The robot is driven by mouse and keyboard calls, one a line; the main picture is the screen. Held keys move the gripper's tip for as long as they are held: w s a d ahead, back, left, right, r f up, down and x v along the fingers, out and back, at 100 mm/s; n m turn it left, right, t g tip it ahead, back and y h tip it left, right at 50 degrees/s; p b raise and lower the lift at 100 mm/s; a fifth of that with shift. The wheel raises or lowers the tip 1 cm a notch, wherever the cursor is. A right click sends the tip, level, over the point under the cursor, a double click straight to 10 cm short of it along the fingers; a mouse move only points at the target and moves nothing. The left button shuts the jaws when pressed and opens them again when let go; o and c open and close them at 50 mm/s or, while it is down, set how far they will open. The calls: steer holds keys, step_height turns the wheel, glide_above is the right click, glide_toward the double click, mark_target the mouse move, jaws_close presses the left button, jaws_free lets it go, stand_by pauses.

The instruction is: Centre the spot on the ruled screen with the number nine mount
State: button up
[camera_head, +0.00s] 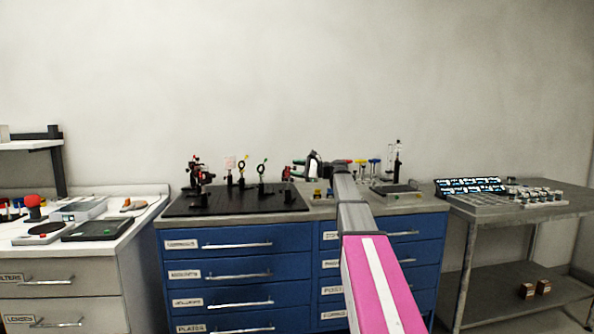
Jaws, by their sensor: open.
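A black optical breadboard (215,208) lies on the blue drawer bench and carries several small mounts. A pale pinkish card on a post (230,163) stands towards its back and may be the ruled screen; its ruling and any spot are too small to see. Two ring mounts on posts, one left (241,166) and one right (262,170), stand beside it. A black and red mount cluster (199,176) stands at the back left. No mount number is legible.
Yellow-topped items (318,192), several coloured-topped posts (374,163) and a grey tray (396,190) are right of the board. A left bench holds a red-knobbed device (34,205). A right metal cart (520,210) carries a lit panel (470,186). The board's front is clear.

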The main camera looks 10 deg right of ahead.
jaws_close()
steer(key=shift+n, duration=0.3)
steer(key=shift+n, duration=4.6)
